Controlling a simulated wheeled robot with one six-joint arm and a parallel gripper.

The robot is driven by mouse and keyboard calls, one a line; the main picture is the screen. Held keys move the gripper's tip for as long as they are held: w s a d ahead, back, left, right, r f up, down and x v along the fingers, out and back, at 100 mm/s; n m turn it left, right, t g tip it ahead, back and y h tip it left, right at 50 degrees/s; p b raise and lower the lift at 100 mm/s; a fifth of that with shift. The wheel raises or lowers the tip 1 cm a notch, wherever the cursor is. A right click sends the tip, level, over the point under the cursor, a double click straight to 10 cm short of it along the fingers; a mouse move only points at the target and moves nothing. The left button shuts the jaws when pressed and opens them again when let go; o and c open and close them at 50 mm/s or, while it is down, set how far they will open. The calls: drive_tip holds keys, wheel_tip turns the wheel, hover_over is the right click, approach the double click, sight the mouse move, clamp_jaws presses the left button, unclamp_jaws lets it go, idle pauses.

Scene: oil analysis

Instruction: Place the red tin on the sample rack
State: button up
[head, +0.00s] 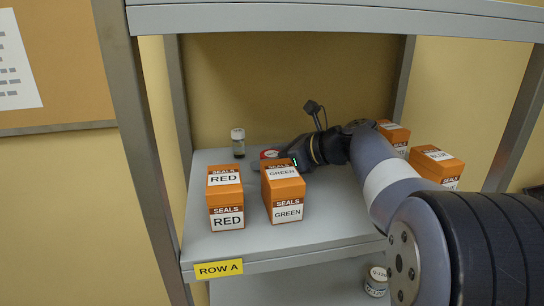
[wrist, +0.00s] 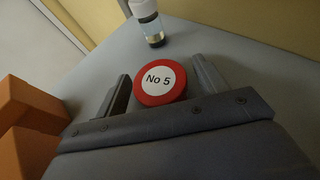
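The red tin (wrist: 160,82) has a white round label reading "No 5". In the wrist view it lies between the two fingers of my gripper (wrist: 160,76), which are open, with a narrow gap showing on each side. In the head view my gripper (head: 264,160) is low over the grey shelf, behind the green-labelled seals box. There only a little of the red tin (head: 269,153) shows, the rest being hidden by the gripper and box. I cannot make out a sample rack in either view.
The shelf (head: 228,247), tagged "ROW A", holds orange seals boxes marked RED (head: 225,197) and GREEN (head: 283,190). More orange boxes (head: 437,165) stand at the right. A small vial (head: 238,143) stands behind the tin. A white jar (head: 376,282) is on the level below.

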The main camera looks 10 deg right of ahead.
drive_tip(key=shift+r, duration=0.25)
drive_tip(key=b+v, duration=0.1)
drive_tip(key=v, duration=1.1)
drive_tip(key=shift+w, duration=0.1)
